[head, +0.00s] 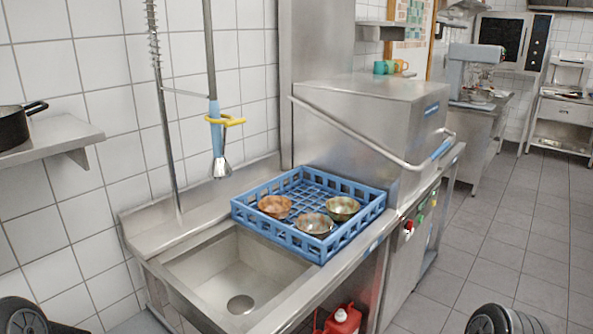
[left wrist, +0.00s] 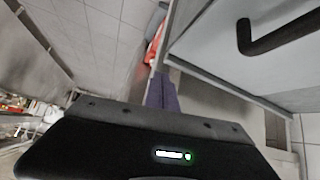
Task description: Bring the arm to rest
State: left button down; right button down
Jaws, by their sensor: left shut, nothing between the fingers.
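My left gripper (left wrist: 161,92) shows in the left wrist view. Its two purple-grey fingers are together, with nothing held between them, and its dark body with a small lit display fills the lower part of that view. The fingers point toward a grey panel edge and touch nothing that I can make out. In the head view neither gripper shows. Only dark rounded parts of my arms stand at the bottom left and bottom right corners. My right gripper is out of view.
A blue dish rack (head: 340,237) with three bowls sits between the sink (head: 232,262) and the steel dishwasher (head: 372,125). A spray hose (head: 218,140) hangs above the sink. A red container (head: 342,320) is below the counter. Open tiled floor lies right.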

pick_arm(q)
jog(key=s+d+f+n+g, duration=0.25)
jog(key=s+f, duration=0.25)
jog(key=s, duration=0.4)
jog(key=s+d+f+n+g, duration=0.1)
jog(key=s+f+n+g, duration=0.2)
jog(key=s, duration=0.6)
jog(key=s+d+f+n+g, duration=0.2)
jog(key=s+f+n, duration=0.1)
jog(key=s+f, duration=0.4)
notch_tip(320, 180, down, 7)
jog(key=w+d+m+b, duration=0.1)
jog(key=d+m+b, duration=0.1)
jog(key=b, duration=0.8)
jog(key=shift+w+d, duration=0.2)
jog(key=shift+d, duration=0.2)
jog(key=shift+r+t, duration=0.1)
jog(key=shift+t, duration=0.15)
